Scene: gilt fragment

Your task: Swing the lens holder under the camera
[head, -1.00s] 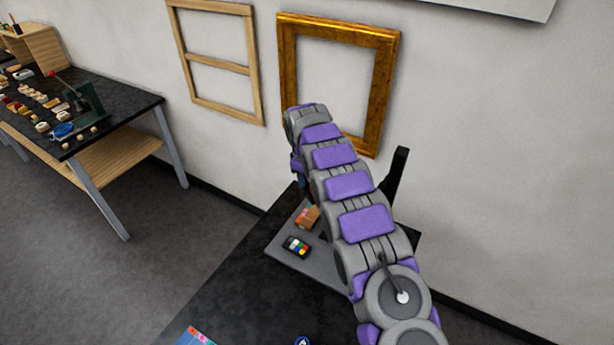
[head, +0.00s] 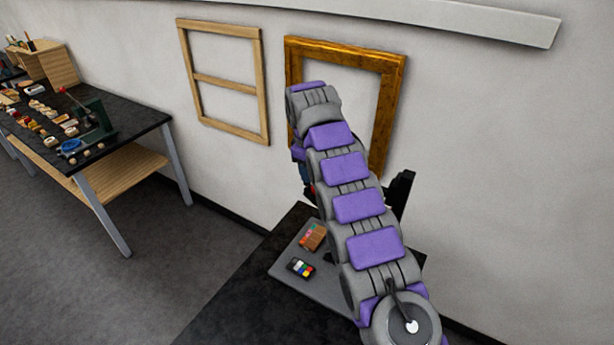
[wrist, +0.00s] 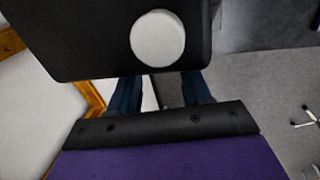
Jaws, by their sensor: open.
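A black body with a round white disc (wrist: 157,38) fills the top of the wrist view. I cannot tell whether it is the camera or the lens holder. My gripper (wrist: 160,88) shows as two dark blue fingers, apart, with a gap between them. The fingertips run up to the lower edge of the black body and are hidden behind it, so contact cannot be told. In the head view a black upright post (head: 401,192) of the stand shows behind my arm. The rest of the stand and my gripper are mostly hidden by my arm.
A grey board (head: 285,264) on the dark table (head: 225,310) holds a brown fragment (head: 313,236) and a small colour chart (head: 301,267). A gilt frame (head: 392,110) and a wooden frame (head: 265,85) hang behind. A cluttered bench (head: 150,119) stands left.

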